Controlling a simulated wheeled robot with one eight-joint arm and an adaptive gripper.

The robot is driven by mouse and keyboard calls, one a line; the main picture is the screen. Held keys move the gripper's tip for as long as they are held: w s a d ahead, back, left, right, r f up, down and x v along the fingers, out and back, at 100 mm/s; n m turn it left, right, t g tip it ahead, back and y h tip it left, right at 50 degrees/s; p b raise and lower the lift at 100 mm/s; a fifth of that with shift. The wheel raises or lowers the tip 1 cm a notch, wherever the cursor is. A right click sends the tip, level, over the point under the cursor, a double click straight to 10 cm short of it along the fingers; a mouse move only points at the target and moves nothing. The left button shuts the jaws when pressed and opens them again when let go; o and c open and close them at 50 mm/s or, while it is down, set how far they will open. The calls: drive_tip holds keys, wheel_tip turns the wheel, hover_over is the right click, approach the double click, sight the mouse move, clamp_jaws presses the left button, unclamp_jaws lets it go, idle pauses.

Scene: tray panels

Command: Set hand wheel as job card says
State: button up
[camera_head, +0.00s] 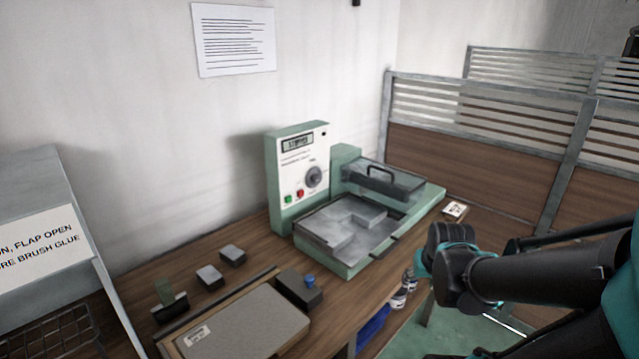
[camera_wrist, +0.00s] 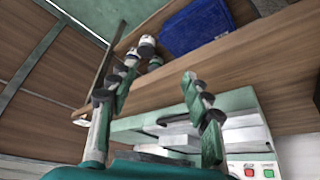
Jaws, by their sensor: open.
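A green machine (camera_head: 283,214) stands on the wooden bench, with a white upright panel. The panel carries a small display (camera_head: 297,142), a round grey dial (camera_head: 314,177) that may be the hand wheel, and red and green buttons. A small white card with a dark mark (camera_head: 455,209) lies at the bench's right end; I cannot read it or tell whether it is the job card. My gripper (camera_wrist: 157,82) is open and empty in the wrist view, with part of the machine (camera_wrist: 155,124) behind its fingers. It is apart from the dial.
A printed sheet (camera_head: 234,40) hangs on the wall, its text too small to read. Grey blocks, a dark box with a blue knob (camera_head: 309,281) and a flat board (camera_head: 245,325) lie on the bench. Bottles and a blue bin (camera_wrist: 193,27) sit below its edge. Partitions stand at right.

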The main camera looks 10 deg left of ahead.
drive_tip(key=w+r+t, duration=0.2)
drive_tip(key=w+r, duration=0.3)
drive_tip(key=w, duration=0.3)
drive_tip(key=w+a+n+y, duration=0.3)
drive_tip(key=a, duration=0.2)
drive_tip(key=w+a+r+n+t+y, duration=0.1)
drive_tip(key=w+a+n+y, duration=0.2)
drive_tip(key=w+a, duration=0.1)
drive_tip(key=w+a+r+n+y, duration=0.1)
drive_tip(key=w+a+n+y, duration=0.1)
drive_tip(key=a, duration=0.4)
drive_tip(key=shift+w+n+t+y, duration=0.4)
drive_tip(key=shift+w+y, duration=0.4)
drive_tip(key=shift+y, duration=0.3)
wheel_tip(320, 180, up, 3)
drive_tip(key=w+a+n+t+y, duration=0.1)
drive_tip(key=w+n+t+y, duration=0.1)
drive_tip(key=w+y, duration=0.1)
drive_tip(key=n, duration=0.1)
approach(319, 180)
drive_tip(key=shift+y, duration=0.3)
drive_tip(key=x, duration=0.8)
drive_tip(key=shift+w+a+f, duration=0.15)
drive_tip(key=shift+f, duration=0.05)
drive_tip(key=shift+c, duration=0.2)
clamp_jaws()
